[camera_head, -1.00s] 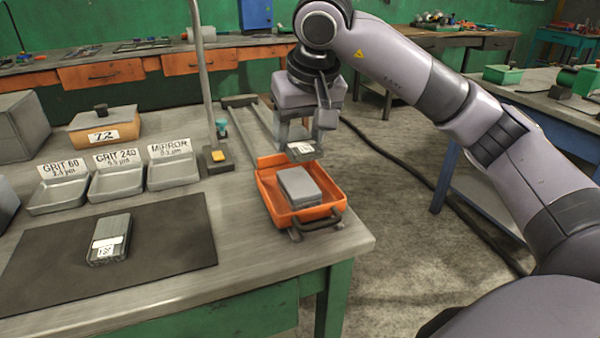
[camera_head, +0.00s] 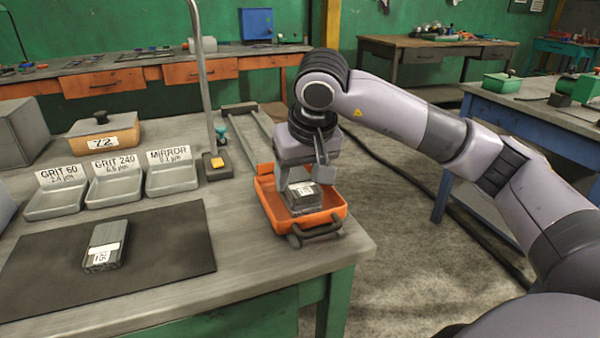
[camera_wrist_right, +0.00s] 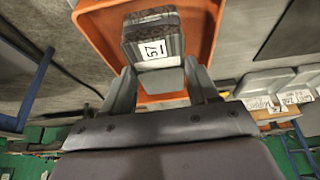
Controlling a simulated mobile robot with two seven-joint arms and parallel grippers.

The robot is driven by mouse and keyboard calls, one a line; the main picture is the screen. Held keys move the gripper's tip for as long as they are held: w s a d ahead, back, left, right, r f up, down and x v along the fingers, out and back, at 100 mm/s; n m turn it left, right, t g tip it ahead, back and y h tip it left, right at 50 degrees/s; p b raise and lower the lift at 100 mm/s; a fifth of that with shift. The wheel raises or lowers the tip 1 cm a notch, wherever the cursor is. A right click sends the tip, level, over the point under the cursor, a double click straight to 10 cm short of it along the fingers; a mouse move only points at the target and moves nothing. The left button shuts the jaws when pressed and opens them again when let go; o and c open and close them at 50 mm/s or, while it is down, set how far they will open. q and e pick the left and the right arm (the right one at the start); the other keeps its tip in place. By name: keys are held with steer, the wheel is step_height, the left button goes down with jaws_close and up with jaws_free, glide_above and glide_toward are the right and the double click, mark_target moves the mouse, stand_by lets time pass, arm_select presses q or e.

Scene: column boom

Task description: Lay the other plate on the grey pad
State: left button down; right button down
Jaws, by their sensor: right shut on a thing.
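My right gripper (camera_head: 302,178) is low inside the orange tray and shut on a small dark grey plate with a white label. The held plate (camera_wrist_right: 152,30) shows between the fingers in the right wrist view, its label reading about 57. Another grey plate (camera_head: 107,238) with a white label lies on a dark grey mat (camera_head: 170,245) at the left. My left gripper is out of view.
The orange tray (camera_head: 338,210), with a dark front handle, stands at the bench's right edge. Labelled metal trays (camera_head: 115,185), a lidded box (camera_head: 103,128) and an upright pole (camera_head: 204,80) stand behind the mat. The mat is bare around its plate.

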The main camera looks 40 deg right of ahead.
steer(key=shift+c, duration=1.4)
jaws_free()
steer(key=shift+r, duration=0.1)
steer(key=shift+s+r, duration=0.1)
steer(key=shift+r, duration=0.2)
steer(key=p+v, duration=0.2)
steer(key=v, duration=0.9)
steer(key=shift+s+r, duration=0.2)
steer(key=shift+s, duration=0.05)
steer(key=shift+a, duration=0.1)
